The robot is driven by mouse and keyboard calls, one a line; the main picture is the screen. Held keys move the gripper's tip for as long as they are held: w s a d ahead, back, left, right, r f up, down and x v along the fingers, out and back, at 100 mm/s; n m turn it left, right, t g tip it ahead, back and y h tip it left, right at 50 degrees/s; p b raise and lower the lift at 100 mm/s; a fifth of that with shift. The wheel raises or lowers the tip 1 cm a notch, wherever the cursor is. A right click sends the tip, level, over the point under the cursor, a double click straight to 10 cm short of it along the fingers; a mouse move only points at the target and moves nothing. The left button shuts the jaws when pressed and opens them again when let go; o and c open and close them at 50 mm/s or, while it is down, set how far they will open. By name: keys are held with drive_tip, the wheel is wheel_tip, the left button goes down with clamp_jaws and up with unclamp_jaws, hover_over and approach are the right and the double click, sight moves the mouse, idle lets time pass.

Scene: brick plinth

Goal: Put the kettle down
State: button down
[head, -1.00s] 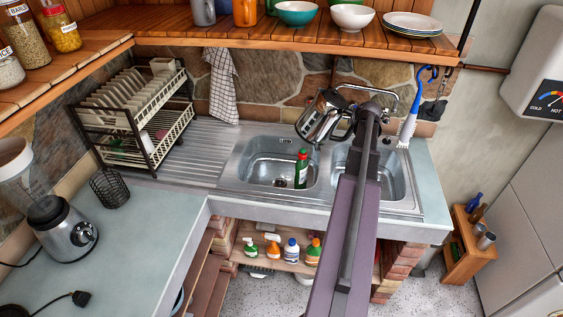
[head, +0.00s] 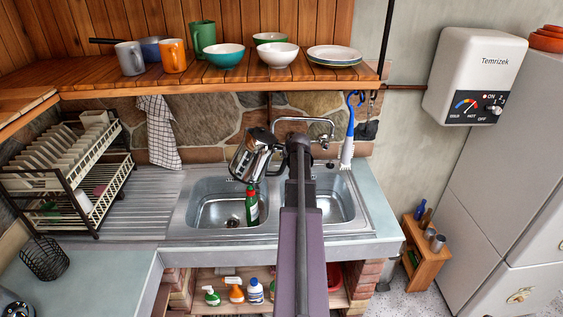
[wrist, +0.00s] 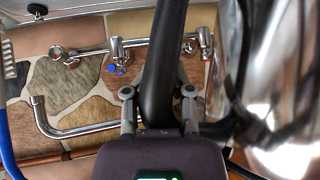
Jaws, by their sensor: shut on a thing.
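The shiny metal kettle (head: 249,156) hangs tilted in the air above the left basin of the double sink (head: 190,222), in the head view. In the wrist view its blurred metal body (wrist: 285,70) fills the right side. My gripper (wrist: 160,95) is shut on the kettle's black handle (wrist: 168,55), which runs between the fingers. In the head view my own arm hides most of the gripper. A green bottle with a red cap (head: 252,207) stands in the left basin, just below the kettle in the picture.
The tap (head: 305,123) is behind the sink. The ribbed drainboard (head: 140,200) left of the basins is clear, beside a dish rack (head: 70,175). A wire cup (head: 44,259) stands on the left counter. The wooden shelf (head: 230,80) above holds bowls, mugs and plates.

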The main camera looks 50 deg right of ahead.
sight(239, 174)
drive_tip(key=w+a+n+y, duration=0.1)
drive_tip(key=w+a, duration=0.1)
drive_tip(key=a, duration=0.3)
drive_tip(key=w+a+f+n+y+b, duration=0.1)
drive_tip(key=w+a+n, duration=0.1)
drive_tip(key=a, duration=0.4)
drive_tip(key=w+a+f+n+t+y, duration=0.1)
drive_tip(key=w+a, duration=0.3)
drive_tip(key=a, duration=0.2)
drive_tip(key=shift+w+b, duration=0.1)
drive_tip(key=shift+b, duration=0.3)
drive_tip(key=a+f+n+g+y+b, duration=0.1)
drive_tip(key=a+n+y, duration=0.3)
drive_tip(key=a, duration=1.9)
drive_tip(key=a+f+n+g+y+b, duration=0.2)
drive_tip(key=a+n+y, duration=0.3)
drive_tip(key=a, duration=1.8)
drive_tip(key=f+n+b, duration=0.1)
drive_tip(key=n, duration=0.3)
drive_tip(key=shift+s+a+f+b, duration=0.15)
drive_tip(key=shift+s+f+b, duration=0.1)
drive_tip(key=shift+b, duration=0.1)
drive_tip(key=shift+s, duration=0.1)
